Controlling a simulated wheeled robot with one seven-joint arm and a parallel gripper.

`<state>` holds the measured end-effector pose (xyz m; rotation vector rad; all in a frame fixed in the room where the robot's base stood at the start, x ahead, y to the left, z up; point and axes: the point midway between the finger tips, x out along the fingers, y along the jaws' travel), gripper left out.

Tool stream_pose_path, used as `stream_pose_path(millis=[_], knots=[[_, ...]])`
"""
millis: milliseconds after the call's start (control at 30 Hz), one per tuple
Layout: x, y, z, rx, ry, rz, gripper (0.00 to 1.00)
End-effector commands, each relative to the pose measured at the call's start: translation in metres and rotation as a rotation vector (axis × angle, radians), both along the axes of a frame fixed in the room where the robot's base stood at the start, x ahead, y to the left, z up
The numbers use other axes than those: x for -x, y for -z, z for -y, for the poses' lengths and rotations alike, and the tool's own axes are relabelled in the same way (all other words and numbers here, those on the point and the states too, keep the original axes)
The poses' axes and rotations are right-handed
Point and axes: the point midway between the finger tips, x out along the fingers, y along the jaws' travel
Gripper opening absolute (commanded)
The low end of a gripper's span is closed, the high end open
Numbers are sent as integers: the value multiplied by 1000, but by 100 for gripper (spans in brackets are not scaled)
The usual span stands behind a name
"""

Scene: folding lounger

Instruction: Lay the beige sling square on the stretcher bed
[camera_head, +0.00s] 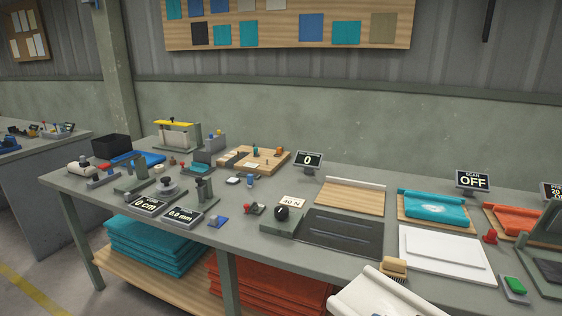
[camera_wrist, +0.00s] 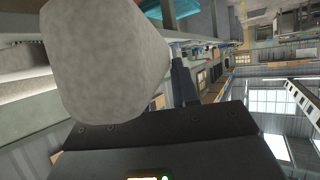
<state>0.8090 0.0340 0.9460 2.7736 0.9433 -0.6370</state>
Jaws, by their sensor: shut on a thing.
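A cream rolled thing (camera_head: 385,296), which looks like the beige sling, shows at the bottom edge of the head view, partly cut off. In the wrist view a pale, rounded, speckled mass (camera_wrist: 105,60) fills the upper left, close to the lens. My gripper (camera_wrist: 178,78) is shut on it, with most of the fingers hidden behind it. A dark grooved plate (camera_head: 342,233), bare, lies on the bench behind the cream thing, beside a knob and a "40 N" label. It may be the stretcher bed; I cannot be sure.
A wooden board with a pale bar (camera_head: 350,195) lies behind the dark plate. A teal sling (camera_head: 435,209) and an orange one (camera_head: 512,219) lie right of it. A white slab (camera_head: 445,252) and a brush (camera_head: 394,267) are near the front edge. Small tools crowd the left.

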Motion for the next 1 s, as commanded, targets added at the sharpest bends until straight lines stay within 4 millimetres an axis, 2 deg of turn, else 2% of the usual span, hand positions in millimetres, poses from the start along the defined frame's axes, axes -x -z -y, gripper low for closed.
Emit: stream_pose_path(millis=[33, 367, 600, 1000], knots=[[7, 12, 2, 1, 47, -6, 0], [37, 86, 22, 4, 430, -4, 0], [46, 108, 29, 1, 559, 2, 0], [53, 126, 34, 1, 658, 3, 0]])
